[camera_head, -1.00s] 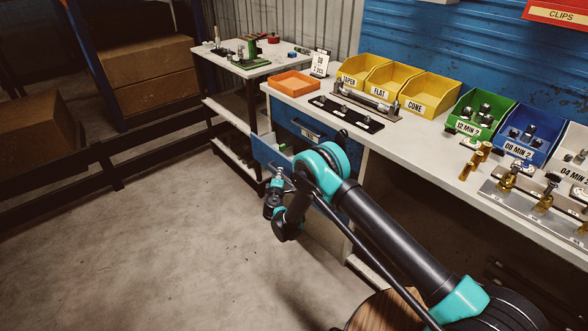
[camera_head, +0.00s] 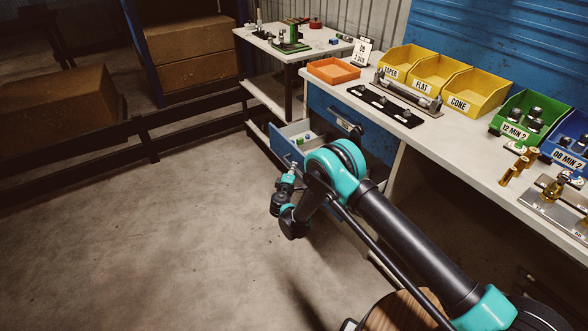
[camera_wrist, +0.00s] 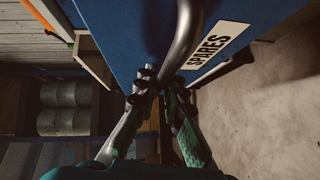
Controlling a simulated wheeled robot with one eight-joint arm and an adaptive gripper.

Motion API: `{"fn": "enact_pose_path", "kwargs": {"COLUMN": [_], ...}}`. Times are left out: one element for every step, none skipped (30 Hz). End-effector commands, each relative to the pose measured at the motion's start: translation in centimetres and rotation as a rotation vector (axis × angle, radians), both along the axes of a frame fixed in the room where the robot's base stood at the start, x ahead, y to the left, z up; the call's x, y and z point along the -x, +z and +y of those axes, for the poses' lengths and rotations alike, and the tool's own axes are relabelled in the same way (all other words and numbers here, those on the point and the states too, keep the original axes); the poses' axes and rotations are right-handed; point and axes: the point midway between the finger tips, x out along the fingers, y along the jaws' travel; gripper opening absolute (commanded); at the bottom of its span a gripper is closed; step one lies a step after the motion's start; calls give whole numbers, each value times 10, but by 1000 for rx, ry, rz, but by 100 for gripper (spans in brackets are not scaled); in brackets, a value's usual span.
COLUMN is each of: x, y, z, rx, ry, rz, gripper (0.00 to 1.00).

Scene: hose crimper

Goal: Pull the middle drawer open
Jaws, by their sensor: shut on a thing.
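The middle drawer (camera_head: 282,147) under the bench stands partly open in the head view. Small green and blue items show inside it. In the wrist view its blue front (camera_wrist: 125,30) carries a white label (camera_wrist: 217,44) reading SPARES and a grey bar handle (camera_wrist: 185,38). My gripper (camera_wrist: 160,84) is shut on the handle, with a finger on each side of the bar. In the head view my gripper (camera_head: 288,178) is small, in front of the drawer, and my arm hides the drawer's right part.
The blue top drawer (camera_head: 325,108) is shut above it. An orange tray (camera_head: 333,71) and yellow bins (camera_head: 437,74) sit on the bench top. A side table (camera_head: 270,42) stands behind. The floor (camera_head: 170,230) left of the drawer is clear.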

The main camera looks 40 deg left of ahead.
Motion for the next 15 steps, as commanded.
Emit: {"fn": "enact_pose_path", "kwargs": {"x": [0,0,0,-1,0,0,0,0,0,0,0,0,0,0,0], "y": [-1,-1,-1,-1,-1,-1,-1,-1,0,0,0,0,0,0,0], "z": [-1,-1,-1,-1,-1,-1,-1,-1,-1,-1,0,0,0,0,0], "rx": [0,0,0,0,0,0,0,0,1,1,1,1,0,0,0], "ry": [-3,-3,-3,-3,-2,-2,-2,-2,-1,-1,-1,-1,-1,-1,0], "rz": [2,2,2,2,1,1,1,1,1,1,1,1,0,0,0], "gripper": [0,11,16,20,24,29,30,30,30,30,30,30,30,30,30]}}
